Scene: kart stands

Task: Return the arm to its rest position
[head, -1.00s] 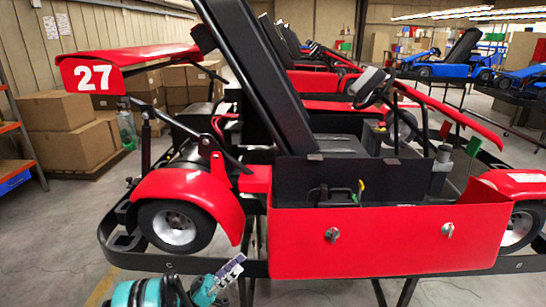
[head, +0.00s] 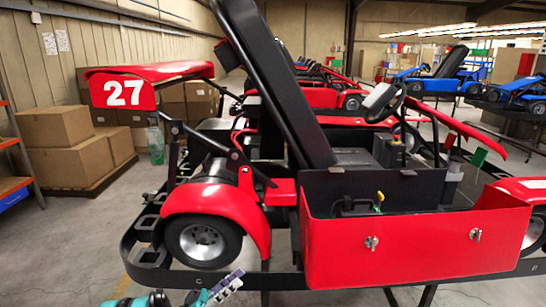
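My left gripper (head: 227,285) shows at the bottom edge of the head view, left of centre. Its grey-purple finger part points up and right from a teal wrist, and most of the arm is cut off by the frame. It is in front of the red kart (head: 410,240), low near the kart's black lower frame rail. I see nothing held in it, but its fingers are too small and edge-on to tell their opening. My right gripper is out of view.
The kart, with a number 27 panel (head: 123,93) and a rear wheel (head: 203,241), stands raised close in front. Cardboard boxes (head: 70,155) stand at the left behind it. Blue karts (head: 440,82) are at the back right. Open floor lies at the lower left.

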